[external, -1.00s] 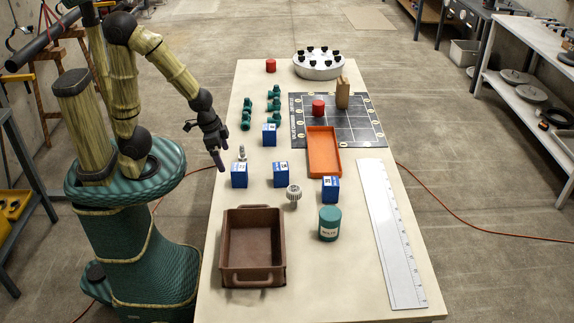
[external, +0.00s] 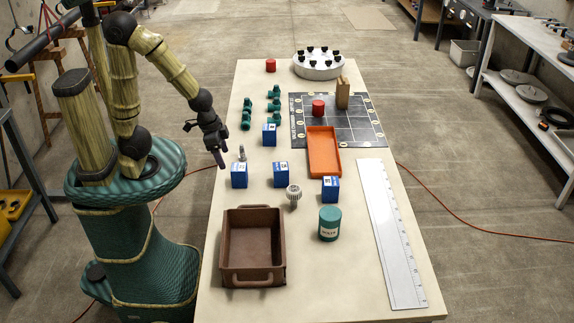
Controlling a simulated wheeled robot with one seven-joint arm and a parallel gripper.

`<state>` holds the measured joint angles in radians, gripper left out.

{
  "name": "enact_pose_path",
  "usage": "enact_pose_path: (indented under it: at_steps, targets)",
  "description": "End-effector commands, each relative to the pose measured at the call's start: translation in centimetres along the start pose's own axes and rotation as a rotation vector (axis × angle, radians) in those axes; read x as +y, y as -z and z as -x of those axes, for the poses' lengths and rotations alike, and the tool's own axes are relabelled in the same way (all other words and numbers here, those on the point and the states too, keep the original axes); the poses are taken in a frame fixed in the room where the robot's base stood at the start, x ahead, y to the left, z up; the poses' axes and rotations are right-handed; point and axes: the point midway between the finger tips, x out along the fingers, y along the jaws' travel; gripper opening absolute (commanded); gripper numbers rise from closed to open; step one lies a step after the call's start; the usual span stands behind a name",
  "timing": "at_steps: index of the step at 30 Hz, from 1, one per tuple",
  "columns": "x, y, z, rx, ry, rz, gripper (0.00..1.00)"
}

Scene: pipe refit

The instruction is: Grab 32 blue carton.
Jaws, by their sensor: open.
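Several blue cartons with white labels stand on the table. One carton (external: 269,135) is farthest back, one carton (external: 239,175) is at the left, one carton (external: 280,175) is in the middle and one carton (external: 330,189) is at the right, by the orange tray. The label numbers are too small to read, so I cannot tell which is 32. My gripper (external: 205,155) is open and empty at the table's left edge, above and left of the left carton. It touches no carton.
A small metal fitting (external: 242,153) stands behind the left carton, and a ribbed white part (external: 293,196) in front of the middle one. A brown bin (external: 226,245), teal can (external: 329,223), orange tray (external: 323,152) and green fittings (external: 246,113) stand around them.

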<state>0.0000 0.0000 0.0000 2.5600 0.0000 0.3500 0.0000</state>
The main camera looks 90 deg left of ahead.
Motion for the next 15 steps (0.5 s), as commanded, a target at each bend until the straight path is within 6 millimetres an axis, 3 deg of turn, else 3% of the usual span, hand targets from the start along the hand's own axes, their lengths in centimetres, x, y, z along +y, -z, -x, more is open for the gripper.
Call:
enact_pose_path:
  at_steps: [8, 15]
  targets:
    - [0.0, 0.2, 0.3, -0.003, 0.0, 0.0, 0.73]
    - [0.0, 1.8, 2.8, -0.042, 0.004, -0.005, 0.73]
